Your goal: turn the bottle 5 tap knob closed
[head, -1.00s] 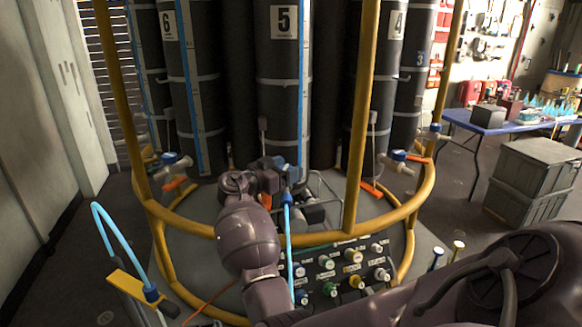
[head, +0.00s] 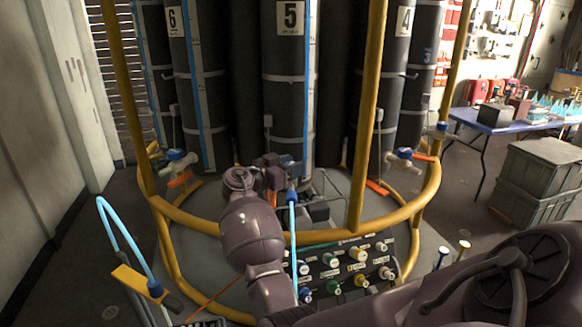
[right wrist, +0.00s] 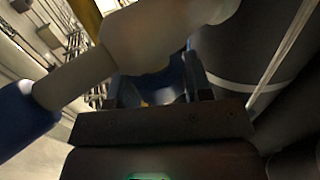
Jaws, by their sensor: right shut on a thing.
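Bottle 5 (head: 290,75) is a tall dark grey cylinder behind the yellow frame, upright, with a white "5" label. My right gripper (head: 279,172) is at the foot of this bottle, at its tap. In the right wrist view the gripper (right wrist: 158,92) is shut with its two fingers on either side of the blue tap knob (right wrist: 168,78). The pale tap body (right wrist: 150,38) lies just beyond the fingers. In the head view my gripper and wrist mostly hide the tap and knob, so the knob's angle is unclear. My left gripper is not in view.
A yellow tubular frame (head: 362,150) rings the bottles, with an upright post to the right of my gripper. A light blue tube (head: 292,240) hangs below the tap. A panel of knobs (head: 345,268) stands below. Bottles 6 (head: 192,75) and 4 (head: 401,70) flank bottle 5.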

